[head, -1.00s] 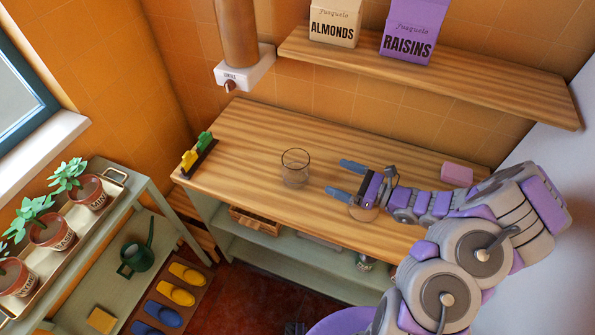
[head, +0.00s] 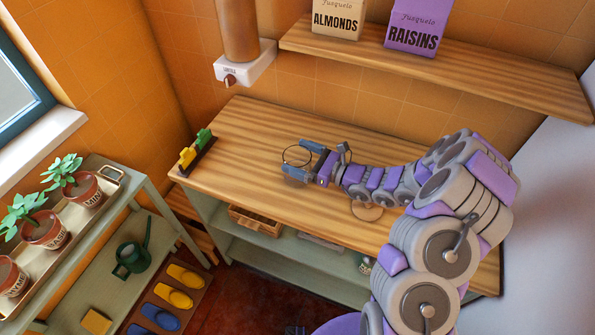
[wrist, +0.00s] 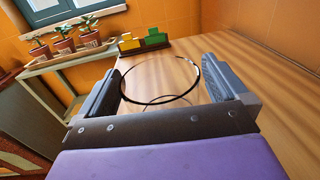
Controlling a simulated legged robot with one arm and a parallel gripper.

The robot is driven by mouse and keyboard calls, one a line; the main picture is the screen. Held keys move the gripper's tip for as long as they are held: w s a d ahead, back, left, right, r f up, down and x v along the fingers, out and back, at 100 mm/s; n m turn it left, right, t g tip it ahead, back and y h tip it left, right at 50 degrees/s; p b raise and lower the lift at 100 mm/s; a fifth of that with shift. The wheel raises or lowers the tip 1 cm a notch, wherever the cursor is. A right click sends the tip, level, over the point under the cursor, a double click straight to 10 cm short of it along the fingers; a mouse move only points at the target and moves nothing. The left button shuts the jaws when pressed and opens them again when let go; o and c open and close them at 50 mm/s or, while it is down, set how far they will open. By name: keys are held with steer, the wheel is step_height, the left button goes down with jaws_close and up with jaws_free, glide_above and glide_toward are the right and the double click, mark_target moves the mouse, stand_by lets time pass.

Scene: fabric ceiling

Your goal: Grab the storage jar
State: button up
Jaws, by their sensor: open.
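The storage jar (head: 293,155) is a clear glass cylinder with a dark rim, standing upright on the wooden counter (head: 245,135). My gripper (head: 306,160) is open at the jar, reaching in from the right. In the wrist view the jar's round rim (wrist: 160,103) lies between the two blue-grey fingers of my gripper (wrist: 168,85). Clear glass makes it hard to tell whether either finger touches it. In the head view the fingers hide part of the jar's right side.
A holder with yellow and green blocks (head: 197,153) stands on the counter's left end. A dispenser (head: 242,62) hangs on the wall behind. A shelf (head: 450,70) carries almonds (head: 337,20) and raisins (head: 414,28) packages. A round wooden piece (head: 367,211) lies under my arm.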

steer(key=shift+w+a, duration=0.15)
steer(key=shift+a, duration=0.4)
steer(key=shift+d, duration=0.1)
steer(key=c, duration=1.3)
steer(key=shift+r, duration=0.1)
steer(key=shift+c, duration=0.2)
